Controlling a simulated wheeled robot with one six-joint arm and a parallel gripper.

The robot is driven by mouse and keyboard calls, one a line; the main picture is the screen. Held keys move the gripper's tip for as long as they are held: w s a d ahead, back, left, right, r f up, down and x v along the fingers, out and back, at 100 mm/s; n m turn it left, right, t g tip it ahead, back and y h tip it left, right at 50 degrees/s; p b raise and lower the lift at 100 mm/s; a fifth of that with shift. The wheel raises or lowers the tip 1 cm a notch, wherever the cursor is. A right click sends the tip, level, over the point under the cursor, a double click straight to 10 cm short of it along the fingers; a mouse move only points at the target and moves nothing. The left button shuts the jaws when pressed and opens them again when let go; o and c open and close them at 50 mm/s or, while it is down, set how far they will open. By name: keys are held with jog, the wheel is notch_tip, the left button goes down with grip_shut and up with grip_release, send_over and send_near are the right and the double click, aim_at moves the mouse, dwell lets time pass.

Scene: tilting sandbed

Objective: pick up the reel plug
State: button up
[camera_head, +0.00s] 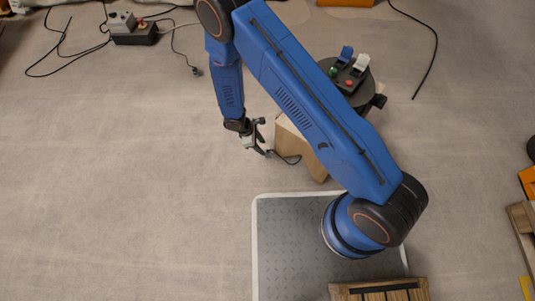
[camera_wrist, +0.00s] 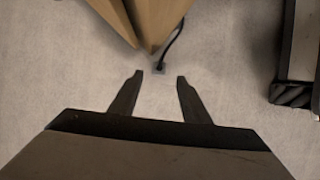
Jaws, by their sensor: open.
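In the wrist view, a small grey plug (camera_wrist: 158,71) on a black cable lies on the floor beside the lower corner of a tan box. It sits near the middle of the gap, about level with or slightly beyond my fingertips. My gripper (camera_wrist: 159,79) is open with one finger on each side of that gap, and nothing is held. In the head view, my gripper (camera_head: 264,139) is low, just left of the tan box (camera_head: 299,146). The black cable (camera_head: 288,159) curves by the box's foot; its plug end is hard to make out there.
A round black unit with coloured switches (camera_head: 347,75) stands behind my arm. A power block (camera_head: 134,29) with loose cables and another plug (camera_head: 197,72) lie at the upper left. A white-rimmed grey plate (camera_head: 285,240) is in front. The floor at left is clear.

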aim_at(266, 150)
jog(key=shift+x, duration=4.1)
jog(key=shift+w, duration=0.1)
grip_shut()
